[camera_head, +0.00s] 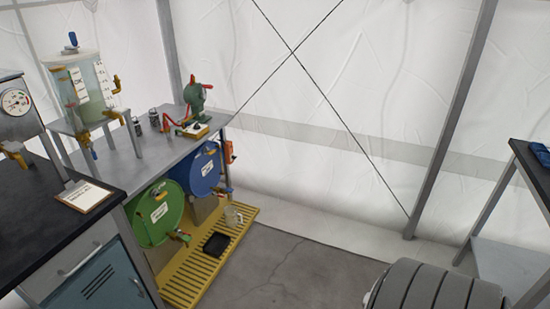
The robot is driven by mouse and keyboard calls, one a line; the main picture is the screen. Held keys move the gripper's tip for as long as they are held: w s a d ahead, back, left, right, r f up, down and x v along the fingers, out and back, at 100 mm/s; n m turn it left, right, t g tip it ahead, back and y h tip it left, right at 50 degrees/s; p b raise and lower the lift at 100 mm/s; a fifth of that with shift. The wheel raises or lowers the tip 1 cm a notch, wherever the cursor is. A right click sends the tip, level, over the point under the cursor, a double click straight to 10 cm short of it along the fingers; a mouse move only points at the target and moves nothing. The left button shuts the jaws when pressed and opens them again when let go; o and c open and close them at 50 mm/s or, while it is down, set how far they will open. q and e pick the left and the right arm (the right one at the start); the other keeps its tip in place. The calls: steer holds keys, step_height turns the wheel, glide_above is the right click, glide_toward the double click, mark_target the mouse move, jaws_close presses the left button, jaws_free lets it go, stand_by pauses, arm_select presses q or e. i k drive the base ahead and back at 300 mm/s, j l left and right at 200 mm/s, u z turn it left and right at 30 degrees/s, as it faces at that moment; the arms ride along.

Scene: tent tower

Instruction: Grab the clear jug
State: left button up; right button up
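Neither of my grippers shows in the head view.
A green drum (157,214) with a tap sits left of the blue one, under a grey bench (131,172). A clear tank (82,87) stands on the bench. A grey ribbed cylinder (432,290) stands at the lower right. The concrete floor (290,270) between is clear.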

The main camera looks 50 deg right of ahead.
mark_target(231, 214)
steer(key=z, duration=1.2)
steer(key=i, duration=0.1)
